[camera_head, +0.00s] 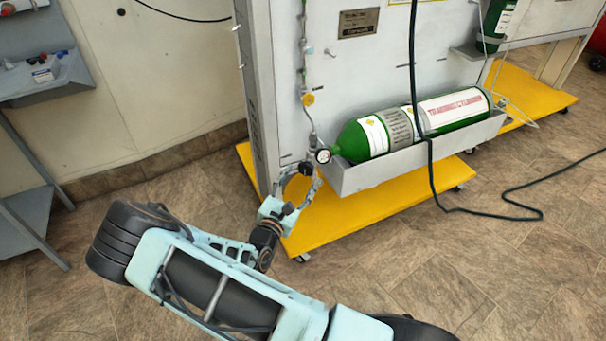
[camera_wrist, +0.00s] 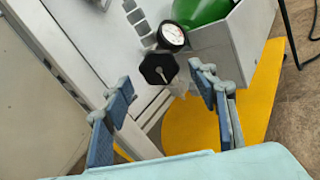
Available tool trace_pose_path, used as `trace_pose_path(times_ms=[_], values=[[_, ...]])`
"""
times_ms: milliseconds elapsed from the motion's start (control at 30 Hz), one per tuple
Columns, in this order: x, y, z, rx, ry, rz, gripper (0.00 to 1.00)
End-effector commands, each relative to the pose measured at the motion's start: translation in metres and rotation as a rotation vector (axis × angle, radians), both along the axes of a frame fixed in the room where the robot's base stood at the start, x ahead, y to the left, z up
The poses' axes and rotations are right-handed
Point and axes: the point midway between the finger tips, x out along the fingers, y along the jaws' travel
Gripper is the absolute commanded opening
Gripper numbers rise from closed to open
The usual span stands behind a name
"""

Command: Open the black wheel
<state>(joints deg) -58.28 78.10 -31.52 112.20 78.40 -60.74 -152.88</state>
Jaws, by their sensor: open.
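The black wheel (camera_wrist: 158,68) is a small dark knob in front of the green cylinder's valve end, just below a round white-faced gauge (camera_wrist: 171,36). In the head view the wheel (camera_head: 307,168) sits left of the cylinder, below the gauge (camera_head: 323,156), partly beside my fingers. My gripper (camera_head: 300,187) is open around the area just in front of the wheel. In the wrist view my gripper (camera_wrist: 163,100) has its blue-padded fingers spread to the left and right, with the wheel seen between and beyond their tips. I cannot tell whether any finger touches it.
The green cylinder (camera_head: 375,137) lies in a grey tray (camera_head: 380,175) on the panel. A yellow base (camera_head: 365,212) on casters is below. A dark hose (camera_head: 429,160) hangs in front of the tray. A grey upright post (camera_head: 258,100) stands left of my gripper.

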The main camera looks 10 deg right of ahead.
Motion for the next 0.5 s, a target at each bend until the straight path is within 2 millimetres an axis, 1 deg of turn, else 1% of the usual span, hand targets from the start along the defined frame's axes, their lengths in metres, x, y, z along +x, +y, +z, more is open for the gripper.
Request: trace_pose_path(times_ms=[33, 100, 300, 500], values=[[-0.01, 0.008, -0.001, 0.0, 0.002, 0.004, 0.54], [-0.023, 0.016, 0.0, 0.0, 0.002, 0.004, 0.54], [-0.056, 0.037, 0.0, -0.001, 0.002, 0.003, 0.54], [-0.074, 0.048, 0.0, 0.0, 0.001, 0.001, 0.54]])
